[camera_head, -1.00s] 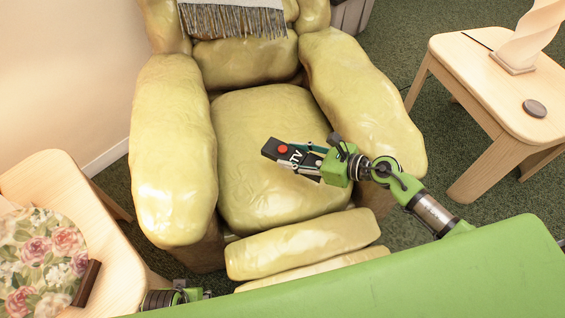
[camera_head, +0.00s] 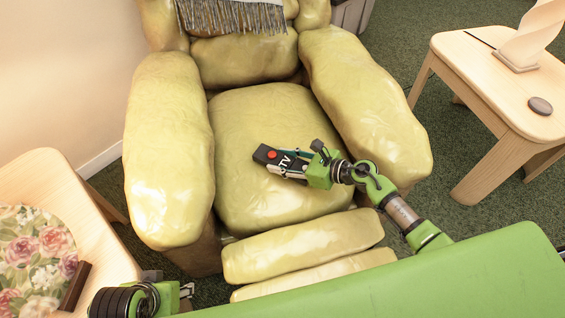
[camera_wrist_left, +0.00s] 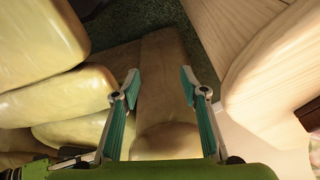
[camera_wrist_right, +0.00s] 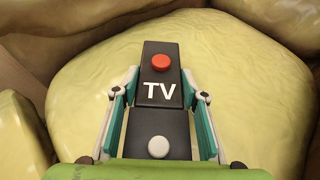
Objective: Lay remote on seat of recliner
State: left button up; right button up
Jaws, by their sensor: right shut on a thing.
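The remote is black with a red button and white "TV" lettering. My right gripper (camera_head: 292,167) is shut on the remote (camera_head: 266,155) over the middle of the recliner seat (camera_head: 245,110). In the right wrist view the remote (camera_wrist_right: 160,95) lies between the two fingers, with the yellow seat (camera_wrist_right: 85,75) beneath it. Whether the remote touches the seat cannot be told. The recliner (camera_head: 170,150) is yellow-green with thick armrests and a footrest (camera_head: 300,245). My left gripper (camera_wrist_left: 160,88) is open and empty, low at the recliner's left side.
A wooden side table (camera_head: 480,80) at the right bears a twisted lamp (camera_head: 530,35) and a dark round disc (camera_head: 540,106). Another wooden table (camera_head: 40,170) at the left bears a floral item (camera_head: 35,250). A fringed blanket (camera_head: 232,15) hangs on the backrest.

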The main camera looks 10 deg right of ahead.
jog(key=shift+f, duration=0.15)
pick_arm(q)
jog(key=shift+s+r, duration=0.1)
jog(key=shift+r, duration=0.25)
pick_arm(e)
jog(key=shift+f, duration=0.1)
pick_arm(q)
jog(key=shift+s, duration=0.1)
pick_arm(e)
jog(key=o, duration=1.3)
jog(key=shift+c, duration=0.2)
pick_arm(q)
jog(key=shift+r, duration=0.15)
pick_arm(e)
jog(key=shift+s+d+r, duration=0.1)
jog(key=shift+d+r, duration=0.05)
jog(key=shift+r, duration=0.05)
jog(key=p+v, duration=0.1)
jog(key=v, duration=0.9)
jog(key=shift+s+d, duration=0.2)
jog(key=shift+s, duration=0.05)
jog(key=shift+s+d+r, duration=0.25)
jog(key=shift+s+d, duration=0.05)
pick_arm(q)
jog(key=x, duration=0.4)
jog(key=shift+s+f, duration=0.1)
jog(key=shift+f, duration=0.3)
